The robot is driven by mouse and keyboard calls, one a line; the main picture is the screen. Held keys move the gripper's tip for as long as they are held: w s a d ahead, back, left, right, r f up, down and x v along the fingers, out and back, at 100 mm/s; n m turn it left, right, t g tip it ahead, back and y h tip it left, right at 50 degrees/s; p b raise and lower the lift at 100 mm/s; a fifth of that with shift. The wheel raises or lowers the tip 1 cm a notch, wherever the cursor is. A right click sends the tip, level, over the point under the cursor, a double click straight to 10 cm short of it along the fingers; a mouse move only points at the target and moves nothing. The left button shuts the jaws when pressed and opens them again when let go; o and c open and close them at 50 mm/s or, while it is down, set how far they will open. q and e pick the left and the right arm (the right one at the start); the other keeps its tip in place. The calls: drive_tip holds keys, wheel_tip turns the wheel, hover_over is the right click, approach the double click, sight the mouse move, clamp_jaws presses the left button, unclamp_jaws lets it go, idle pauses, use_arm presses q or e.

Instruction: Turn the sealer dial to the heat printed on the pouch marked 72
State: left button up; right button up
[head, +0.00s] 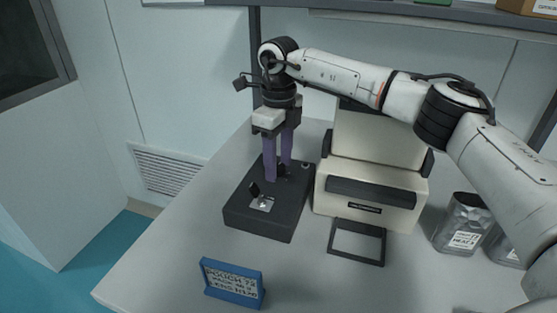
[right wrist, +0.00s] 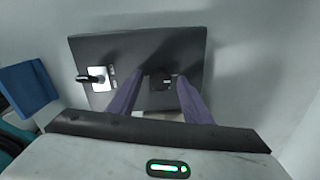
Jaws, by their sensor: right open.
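A dark control box (head: 262,225) lies on the table, left of the cream sealer (head: 372,182). My right gripper (head: 278,178) points down over its back part, with two purple fingers apart. In the right wrist view, a small dark dial (right wrist: 162,82) shows between the open fingertips (right wrist: 158,78); I cannot tell if they touch it. Its pointer setting is unclear. A lever switch on a metal plate (right wrist: 101,77) sits on the same box. A silver pouch (head: 462,222) with a white label stands right of the sealer; its print is too small to read surely. My left gripper is not in view.
A blue sign (head: 233,282) at the table's front reads "POUCH 72" on top; its lower lines are blurred. A second pouch (head: 508,247) is partly behind my right arm. The table's left side is clear.

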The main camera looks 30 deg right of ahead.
drive_tip(key=c, duration=1)
drive_tip(key=shift+c, duration=0.3)
